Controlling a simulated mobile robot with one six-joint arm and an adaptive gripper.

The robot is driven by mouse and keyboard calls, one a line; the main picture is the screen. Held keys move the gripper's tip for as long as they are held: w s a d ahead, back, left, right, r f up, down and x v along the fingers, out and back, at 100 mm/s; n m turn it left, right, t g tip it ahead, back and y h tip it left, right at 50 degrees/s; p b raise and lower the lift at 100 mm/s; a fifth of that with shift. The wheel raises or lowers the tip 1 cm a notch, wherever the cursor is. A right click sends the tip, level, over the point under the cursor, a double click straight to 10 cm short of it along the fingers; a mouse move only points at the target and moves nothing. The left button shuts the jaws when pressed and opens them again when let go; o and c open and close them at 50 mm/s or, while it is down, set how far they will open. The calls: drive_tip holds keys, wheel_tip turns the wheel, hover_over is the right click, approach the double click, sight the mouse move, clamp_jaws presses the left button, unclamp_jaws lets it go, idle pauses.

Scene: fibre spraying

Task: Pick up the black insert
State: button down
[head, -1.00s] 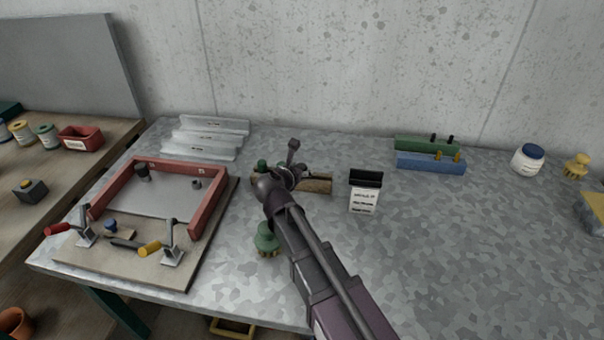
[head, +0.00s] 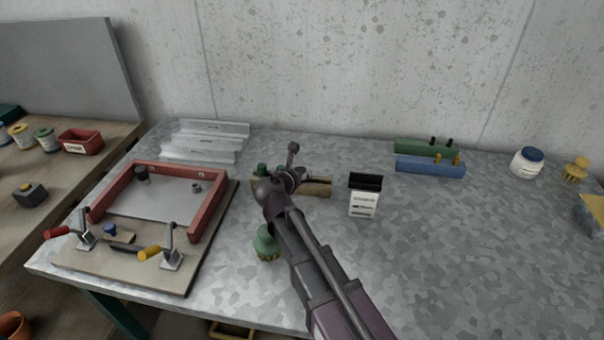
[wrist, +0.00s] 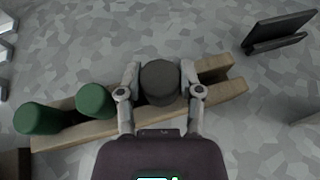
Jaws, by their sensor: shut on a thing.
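The black insert (wrist: 160,80) is a dark, short cylinder in the middle of the wrist view. It sits at the wooden rack (wrist: 62,136), beside two green inserts (wrist: 95,100) to its left. My gripper (wrist: 160,78) is shut on the black insert, one finger on each side. Whether the insert is clear of the rack cannot be told. In the head view my arm hides the insert and my gripper's fingers; the wooden rack (head: 318,188) shows partly behind my wrist, with a green insert (head: 262,169) at its left end.
A white labelled box with a black top (head: 364,196) stands right of the rack. A green knobbed tool (head: 266,243) stands in front. A red frame (head: 207,208) with clamps is at left. Green and blue blocks (head: 430,165) stand at the back right. The front right of the table is clear.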

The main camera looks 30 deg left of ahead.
sight(300, 170)
drive_tip(key=shift+r, duration=0.15)
wheel_tip(300, 170, up, 3)
drive_tip(key=p, duration=0.3)
drive_tip(key=shift+r, duration=0.1)
drive_tip(key=shift+s+r+p, duration=0.15)
drive_tip(key=shift+s+p, duration=0.2)
drive_tip(key=shift+p, duration=0.1)
drive_tip(key=s+a+r+p, duration=0.1)
drive_tip(key=s, duration=1.4)
drive_tip(key=shift+s+a, duration=0.15)
drive_tip(key=shift+a, duration=0.2)
